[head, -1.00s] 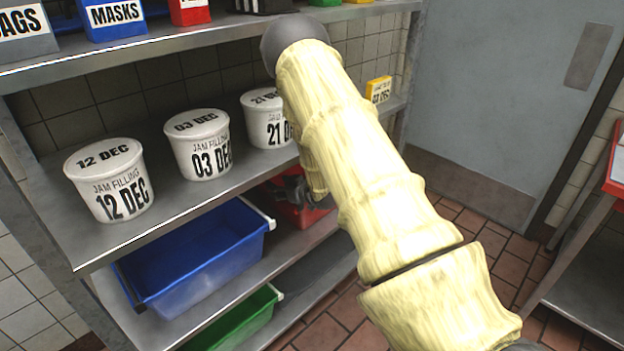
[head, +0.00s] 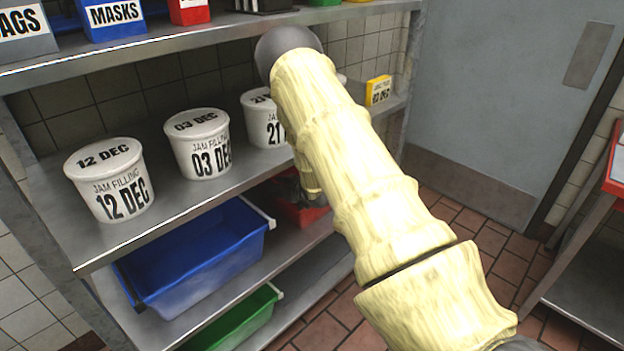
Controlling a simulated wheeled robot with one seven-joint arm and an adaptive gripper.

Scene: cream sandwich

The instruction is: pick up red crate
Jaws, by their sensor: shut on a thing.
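The red crate (head: 302,214) is on the middle shelf, to the right of the blue crate. Only part of its red side shows; my arm and the upper shelf hide the rest. My gripper (head: 287,188) is dark and mostly hidden behind my arm and the shelf edge. It is at the red crate's upper edge and is shut on it. The fingertips do not show clearly. I cannot tell whether the crate is clear of the shelf.
The blue crate (head: 195,256) is beside the red one, and a green crate (head: 236,322) is on the shelf below. Jam filling tubs (head: 110,182) stand on the upper shelf (head: 185,196). A metal table (head: 585,285) is at the right. The tiled floor between is clear.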

